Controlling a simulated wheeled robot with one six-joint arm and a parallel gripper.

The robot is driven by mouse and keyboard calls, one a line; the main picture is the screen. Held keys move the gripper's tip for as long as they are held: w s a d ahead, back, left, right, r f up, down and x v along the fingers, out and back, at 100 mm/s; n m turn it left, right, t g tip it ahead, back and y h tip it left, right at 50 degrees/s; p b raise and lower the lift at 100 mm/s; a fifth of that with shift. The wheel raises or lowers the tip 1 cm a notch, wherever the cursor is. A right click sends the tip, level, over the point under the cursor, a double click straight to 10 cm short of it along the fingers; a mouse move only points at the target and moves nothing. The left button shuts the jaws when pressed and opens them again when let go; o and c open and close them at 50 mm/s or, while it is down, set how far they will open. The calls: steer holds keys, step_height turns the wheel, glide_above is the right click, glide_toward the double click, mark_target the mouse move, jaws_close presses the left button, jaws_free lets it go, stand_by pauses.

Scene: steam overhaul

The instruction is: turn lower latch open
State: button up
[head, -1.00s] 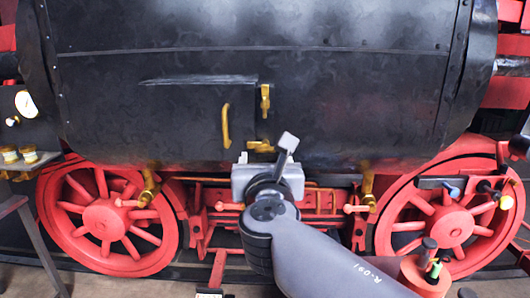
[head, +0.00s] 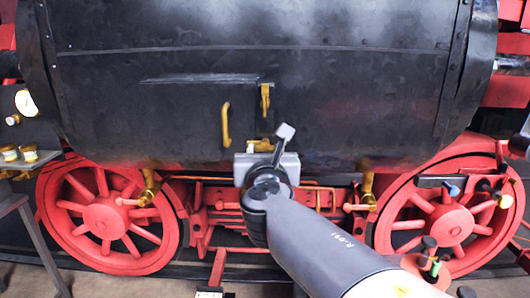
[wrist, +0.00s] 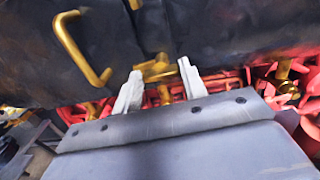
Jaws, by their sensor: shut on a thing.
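The lower latch (head: 259,145) is a small brass piece at the bottom edge of the black door panel. It looks roughly level, and my gripper partly hides it in the head view. In the wrist view the latch (wrist: 155,70) lies between the two pale fingers of my gripper (wrist: 161,70). My gripper is shut on it. In the head view the gripper (head: 265,166) is just below the latch, and its fingertips are hard to make out. The upper latch (head: 265,98) stands upright above, apart from the gripper.
A curved brass handle (head: 225,124) is left of the latches and close to my gripper in the wrist view. Red wheels (head: 108,218) and (head: 446,220) flank the arm. Brass valves (head: 150,187) and (head: 367,187) hang at both sides below the boiler.

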steer(key=c, duration=0.4)
steer(key=shift+o, duration=0.2)
steer(key=shift+f+m+b, duration=0.1)
steer(key=shift+m+b, duration=0.3)
steer(key=shift+b, duration=0.15)
steer(key=m+b, duration=0.7)
steer(key=b, duration=0.1)
steer(key=shift+d+f+m+t, duration=0.1)
steer(key=shift+f+m+t, duration=0.15)
steer(key=shift+m+t, duration=0.05)
steer(key=m+h+b, duration=0.1)
steer(key=m+b, duration=0.8)
steer(key=m, duration=0.1)
steer(key=shift+r+m, duration=0.1)
steer(key=shift+m, duration=0.2)
